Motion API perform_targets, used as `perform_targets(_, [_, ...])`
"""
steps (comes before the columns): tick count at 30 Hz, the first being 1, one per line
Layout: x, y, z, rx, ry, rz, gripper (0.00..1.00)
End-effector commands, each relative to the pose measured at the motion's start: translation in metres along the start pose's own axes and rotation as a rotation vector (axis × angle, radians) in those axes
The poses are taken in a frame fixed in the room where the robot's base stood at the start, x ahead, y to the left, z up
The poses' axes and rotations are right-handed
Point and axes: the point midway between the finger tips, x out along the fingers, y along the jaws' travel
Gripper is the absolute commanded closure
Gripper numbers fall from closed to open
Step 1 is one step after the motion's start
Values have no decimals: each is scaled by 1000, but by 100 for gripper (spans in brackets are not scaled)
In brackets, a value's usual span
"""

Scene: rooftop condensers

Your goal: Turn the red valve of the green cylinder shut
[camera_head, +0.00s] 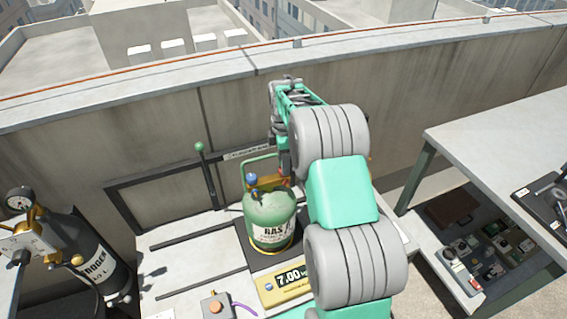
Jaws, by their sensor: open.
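The green cylinder (268,218) stands upright on a scale (262,262), marked with the word GAS. It has a green handle frame, blue valve knobs (251,179) and a brass-coloured fitting (268,182) on top. The red valve cannot be made out clearly; only a small reddish patch (287,182) shows at the right of the fitting, beside my arm. My gripper (284,168) points down at the right side of the cylinder's top and is open. Its fingertips are mostly hidden by my arm, so I cannot tell whether they touch the valve.
The scale display (285,281) reads 7.00. A dark nitrogen cylinder (90,255) with a gauge (19,198) stands at left. A box with an orange button (216,305) lies in front. A concrete parapet (150,130) runs behind; a table (500,140) is at right.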

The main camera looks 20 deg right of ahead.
Motion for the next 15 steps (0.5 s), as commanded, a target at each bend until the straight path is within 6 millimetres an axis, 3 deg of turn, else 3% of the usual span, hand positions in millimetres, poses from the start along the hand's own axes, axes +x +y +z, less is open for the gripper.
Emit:
perform_targets(6, [21, 0, 0, 2, 0, 2, 47])
perform_targets(12, [22, 0, 0, 2, 0, 2, 47])
perform_targets(15, [21, 0, 0, 2, 0, 2, 54])
